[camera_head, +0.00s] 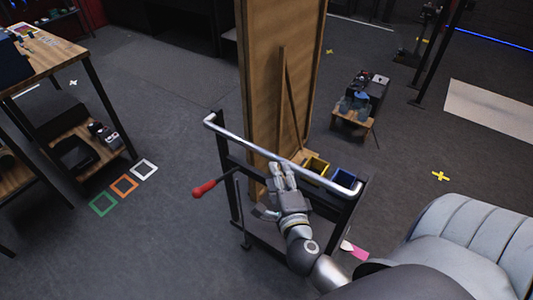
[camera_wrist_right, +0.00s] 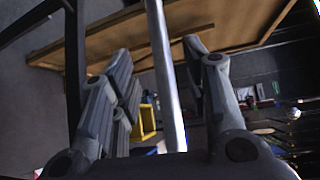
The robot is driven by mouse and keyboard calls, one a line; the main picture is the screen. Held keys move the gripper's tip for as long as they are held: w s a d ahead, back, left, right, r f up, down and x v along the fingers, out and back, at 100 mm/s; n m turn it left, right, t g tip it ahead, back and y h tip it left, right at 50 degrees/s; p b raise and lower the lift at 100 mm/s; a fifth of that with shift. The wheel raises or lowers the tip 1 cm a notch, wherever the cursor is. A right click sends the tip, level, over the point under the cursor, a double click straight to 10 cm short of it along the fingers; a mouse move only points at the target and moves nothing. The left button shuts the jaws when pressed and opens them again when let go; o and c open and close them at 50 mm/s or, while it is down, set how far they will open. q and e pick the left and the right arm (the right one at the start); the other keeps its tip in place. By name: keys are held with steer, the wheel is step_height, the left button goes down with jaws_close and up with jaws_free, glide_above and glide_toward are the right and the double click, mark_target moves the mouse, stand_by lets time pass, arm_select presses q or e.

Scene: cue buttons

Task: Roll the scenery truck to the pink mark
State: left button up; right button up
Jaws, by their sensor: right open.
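The scenery truck is a dark metal frame (camera_head: 224,170) carrying a tall upright wooden flat (camera_head: 262,80) with a brace. A pale push bar (camera_head: 235,136) runs across its near side, and a red-handled lever (camera_head: 204,188) sticks out at its left. My right gripper (camera_head: 281,172) is open at the middle of the bar. In the right wrist view the bar (camera_wrist_right: 162,60) passes between the open fingers (camera_wrist_right: 158,55); contact is unclear. A small pink patch (camera_head: 359,252) shows on the floor right of my right forearm; I cannot tell whether it is the whole mark. My left gripper is out of view.
Green (camera_head: 104,203), orange (camera_head: 124,185) and white (camera_head: 144,169) outlined squares lie on the floor at left, near a wooden table (camera_head: 45,55). A grey padded seat (camera_head: 450,235) stands at right. A low stand (camera_head: 355,118) is behind the truck. Open floor lies left of it.

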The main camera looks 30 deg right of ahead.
mark_target(272, 160)
steer(key=p+x, duration=0.1)
steer(key=x, duration=0.8)
steer(key=shift+w, duration=0.1)
steer(key=shift+c, duration=0.3)
jaws_close()
